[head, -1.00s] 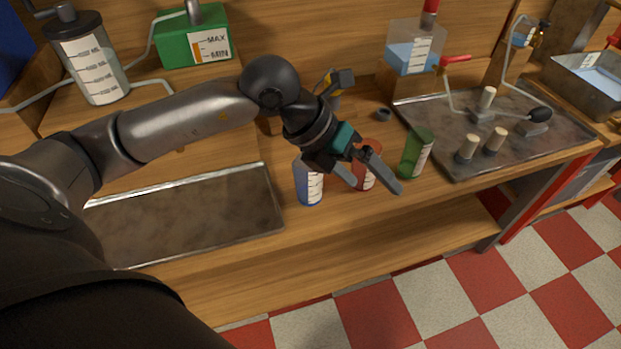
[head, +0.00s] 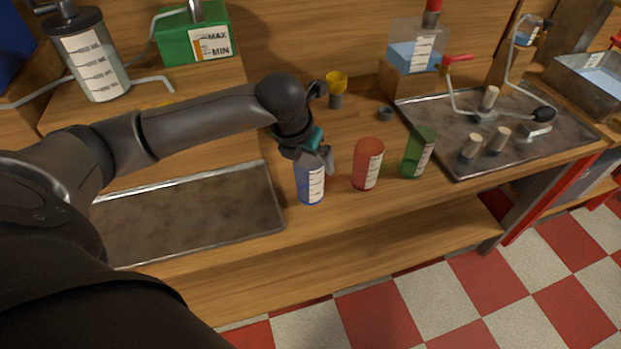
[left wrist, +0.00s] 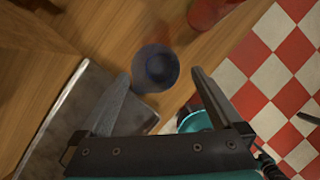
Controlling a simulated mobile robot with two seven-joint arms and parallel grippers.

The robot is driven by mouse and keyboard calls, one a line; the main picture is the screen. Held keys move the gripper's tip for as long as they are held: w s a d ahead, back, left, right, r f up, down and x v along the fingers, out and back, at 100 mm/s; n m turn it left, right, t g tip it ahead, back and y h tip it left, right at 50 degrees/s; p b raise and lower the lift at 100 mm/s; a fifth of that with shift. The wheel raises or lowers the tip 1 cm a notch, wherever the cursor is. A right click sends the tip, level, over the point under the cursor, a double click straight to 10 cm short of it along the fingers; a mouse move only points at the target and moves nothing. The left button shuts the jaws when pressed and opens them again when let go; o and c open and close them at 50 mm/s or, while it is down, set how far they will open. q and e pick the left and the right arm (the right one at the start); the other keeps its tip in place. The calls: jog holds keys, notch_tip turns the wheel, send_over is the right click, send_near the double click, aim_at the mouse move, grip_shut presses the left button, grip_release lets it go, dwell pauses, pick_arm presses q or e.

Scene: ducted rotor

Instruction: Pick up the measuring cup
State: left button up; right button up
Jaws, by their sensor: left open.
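Three measuring cups with white scale labels stand upright in a row on the wooden bench: a blue cup (head: 301,187), a red cup (head: 368,164) and a green cup (head: 416,152). My left gripper (head: 322,160) is open and just above the blue cup, hiding part of its rim. In the left wrist view, the blue cup (left wrist: 155,67) shows from above, between and slightly beyond the fingertips of the left gripper (left wrist: 160,78). The red cup (left wrist: 207,12) is at the top edge there. My right gripper is not in view.
A metal tray (head: 190,222) lies left of the blue cup. A second metal tray (head: 465,165) with pegs and piping is on the right. A yellow-topped funnel (head: 336,84) and a small dark ring (head: 384,113) are behind the cups. The bench's front edge is close.

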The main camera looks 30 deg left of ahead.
pick_arm(q)
jog(key=shift+s+a+x, duration=0.1)
jog(key=shift+x, duration=1.25)
jog(key=shift+s+a+x, duration=0.1)
jog(key=shift+x, duration=1.3)
jog(key=c, duration=1.3)
notch_tip(320, 180, up, 20)
jog(key=p, duration=0.1)
jog(key=shift+p, duration=0.35)
